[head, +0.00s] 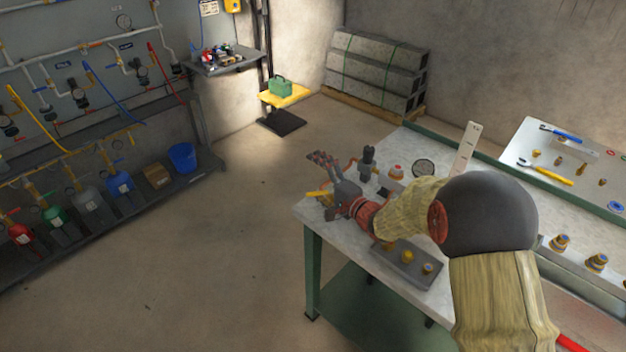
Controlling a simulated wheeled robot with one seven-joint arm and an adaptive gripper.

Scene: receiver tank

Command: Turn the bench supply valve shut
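My arm reaches in from the lower right over the near left end of the workbench (385,262). My gripper (326,166) is at the bench's left corner, above its top. Its dark, reddish-tipped fingers point up and left; at this size I cannot tell how far apart they are. A small yellow part (318,194), which looks like a valve lever, shows just left of and below the gripper. The gripper and wrist hide the rest of the fitting there. I cannot tell whether the gripper touches the lever or how the valve is set.
Behind the gripper stand a dark fitting (367,160), a red-and-white part (396,172) and a round gauge (424,168). A grey tray (427,286) with brass fittings lies under my arm. A tool board (570,160) is at right. The floor left of the bench is clear.

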